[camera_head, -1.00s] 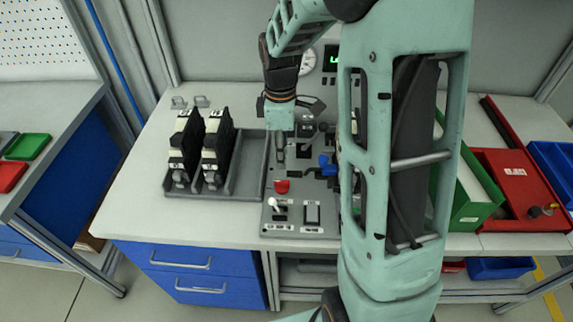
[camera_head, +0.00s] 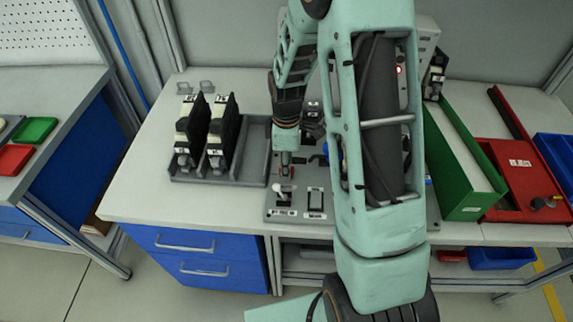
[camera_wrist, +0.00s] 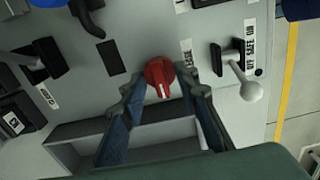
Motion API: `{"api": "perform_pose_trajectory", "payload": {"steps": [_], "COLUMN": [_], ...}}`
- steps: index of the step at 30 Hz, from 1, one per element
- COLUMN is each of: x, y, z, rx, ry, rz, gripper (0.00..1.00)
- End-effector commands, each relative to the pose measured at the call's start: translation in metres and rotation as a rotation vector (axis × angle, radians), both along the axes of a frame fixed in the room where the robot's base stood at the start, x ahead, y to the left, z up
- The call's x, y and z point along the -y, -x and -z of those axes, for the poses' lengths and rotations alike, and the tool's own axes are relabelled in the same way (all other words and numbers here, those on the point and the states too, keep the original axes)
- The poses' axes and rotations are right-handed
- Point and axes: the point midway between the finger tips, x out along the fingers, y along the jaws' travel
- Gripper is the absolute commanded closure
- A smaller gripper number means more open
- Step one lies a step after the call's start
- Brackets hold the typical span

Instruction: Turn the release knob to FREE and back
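A round red knob (camera_wrist: 160,72) with a white pointer mark sits on the grey control panel (camera_wrist: 215,22). In the wrist view the pointer aims down the picture. My gripper (camera_wrist: 162,84) is open, with one fingertip on each side of the knob; I cannot tell whether either touches it. The labels near the knob are too small or turned to read surely; no FREE mark is legible.
A white-balled lever (camera_wrist: 246,86) stands close to the right of the knob in the wrist view. In the head view, black-and-white units (camera_head: 219,140) stand in a grey tray (camera_head: 254,165), left of my gripper.

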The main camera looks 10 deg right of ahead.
Motion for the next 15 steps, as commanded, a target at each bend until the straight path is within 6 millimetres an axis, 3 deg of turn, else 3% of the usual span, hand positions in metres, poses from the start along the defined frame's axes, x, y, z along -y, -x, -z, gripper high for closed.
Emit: {"api": "perform_pose_trajectory", "payload": {"steps": [2,10,15], "x": [0.0,0.0,0.0], "y": [0.0,0.0,-0.0001], "z": [-0.0002,-0.0004,-0.0005], "rx": [0.0,0.0,0.0], "ry": [0.0,0.0,0.0], "rz": [0.0,0.0,0.0], "gripper": [0.71,1.0,1.0]}}
